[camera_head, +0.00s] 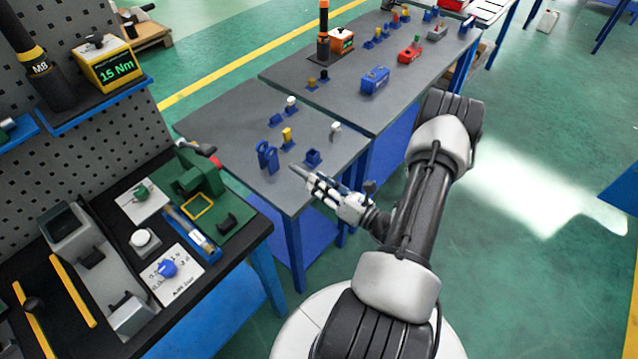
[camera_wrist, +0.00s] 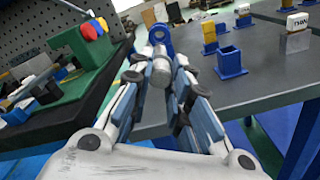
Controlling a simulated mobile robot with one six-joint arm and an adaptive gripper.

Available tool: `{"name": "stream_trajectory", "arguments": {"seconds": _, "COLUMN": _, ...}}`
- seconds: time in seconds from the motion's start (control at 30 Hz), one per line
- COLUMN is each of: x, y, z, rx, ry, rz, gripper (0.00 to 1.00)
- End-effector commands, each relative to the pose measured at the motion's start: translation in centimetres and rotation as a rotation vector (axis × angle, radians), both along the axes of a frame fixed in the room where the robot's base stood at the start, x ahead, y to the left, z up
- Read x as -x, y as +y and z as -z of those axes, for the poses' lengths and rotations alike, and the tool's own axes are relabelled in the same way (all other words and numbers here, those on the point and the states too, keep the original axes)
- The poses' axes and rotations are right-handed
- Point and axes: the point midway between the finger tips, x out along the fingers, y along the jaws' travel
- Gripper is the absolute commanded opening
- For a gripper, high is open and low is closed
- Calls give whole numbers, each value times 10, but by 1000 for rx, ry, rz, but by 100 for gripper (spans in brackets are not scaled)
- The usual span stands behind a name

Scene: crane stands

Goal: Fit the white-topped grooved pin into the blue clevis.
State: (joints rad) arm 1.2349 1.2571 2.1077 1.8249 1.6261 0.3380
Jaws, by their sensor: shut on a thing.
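The blue clevis (camera_head: 267,156) stands upright near the left edge of the near grey table, its ears rising from a base. It also shows in the wrist view (camera_wrist: 167,42), straight beyond my fingertips. My gripper (camera_head: 309,178) is shut on a grey cylindrical pin (camera_head: 297,170), which sticks out toward the clevis. In the wrist view my gripper (camera_wrist: 163,75) has the pin (camera_wrist: 159,66) lengthwise between its fingers. The pin's far end overlaps the clevis in that view; I cannot tell whether they touch.
An empty blue socket (camera_head: 313,157) stands close right of the clevis. A yellow-topped piece (camera_head: 287,134), a white-topped piece (camera_head: 291,102) and a small white block (camera_head: 336,128) stand behind. The black workbench (camera_head: 262,229) with a green fixture is at left.

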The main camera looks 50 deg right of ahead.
Motion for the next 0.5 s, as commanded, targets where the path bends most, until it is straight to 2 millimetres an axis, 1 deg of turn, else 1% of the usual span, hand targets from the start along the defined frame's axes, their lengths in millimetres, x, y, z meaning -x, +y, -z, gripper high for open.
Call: {"name": "stream_trajectory", "arguments": {"seconds": 0.5, "x": -46, "y": 4, "z": 0, "rx": 4, "ry": -1, "rz": -3, "gripper": 0}}
